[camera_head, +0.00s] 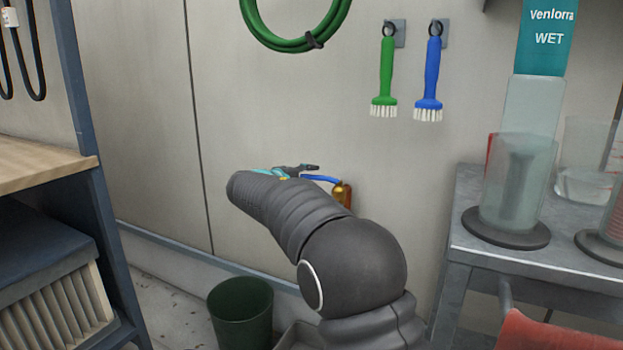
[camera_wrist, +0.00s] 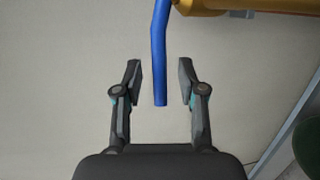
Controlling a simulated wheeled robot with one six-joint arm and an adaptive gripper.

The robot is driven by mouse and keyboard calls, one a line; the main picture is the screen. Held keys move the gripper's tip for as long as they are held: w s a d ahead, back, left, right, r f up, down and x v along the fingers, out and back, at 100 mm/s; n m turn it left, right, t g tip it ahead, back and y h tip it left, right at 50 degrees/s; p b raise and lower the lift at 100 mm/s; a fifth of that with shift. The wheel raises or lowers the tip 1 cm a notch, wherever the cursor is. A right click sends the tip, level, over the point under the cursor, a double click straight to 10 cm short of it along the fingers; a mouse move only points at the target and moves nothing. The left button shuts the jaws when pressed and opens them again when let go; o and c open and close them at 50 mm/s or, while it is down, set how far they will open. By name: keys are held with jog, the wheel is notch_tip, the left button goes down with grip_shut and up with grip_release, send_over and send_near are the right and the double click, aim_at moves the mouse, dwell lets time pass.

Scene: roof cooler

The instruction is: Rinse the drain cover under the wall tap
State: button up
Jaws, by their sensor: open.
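The wall tap has a brass body (camera_head: 342,194) and a blue lever (camera_head: 321,179), low on the wall behind my arm. In the wrist view the brass body (camera_wrist: 215,6) is at the top and the blue lever (camera_wrist: 159,50) points down from it. My gripper (camera_wrist: 160,72) is open, with the lever's free end in the gap between its fingers; neither finger clearly touches it. In the head view my gripper (camera_head: 303,170) is beside the lever, partly hidden by my arm. I see no drain cover in either view.
A green bucket (camera_head: 240,312) stands on the floor, left of a partly hidden grey basin (camera_head: 292,338). A metal table (camera_head: 468,225) with clear vessels is at right, a red chair-like edge (camera_head: 560,335) below it. A shelf unit (camera_head: 95,215) is at left. Brushes (camera_head: 387,70) and a hose (camera_head: 262,38) hang above.

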jog(key=v, duration=1)
jog(key=shift+s+a, duration=0.25)
jog(key=shift+a, duration=0.1)
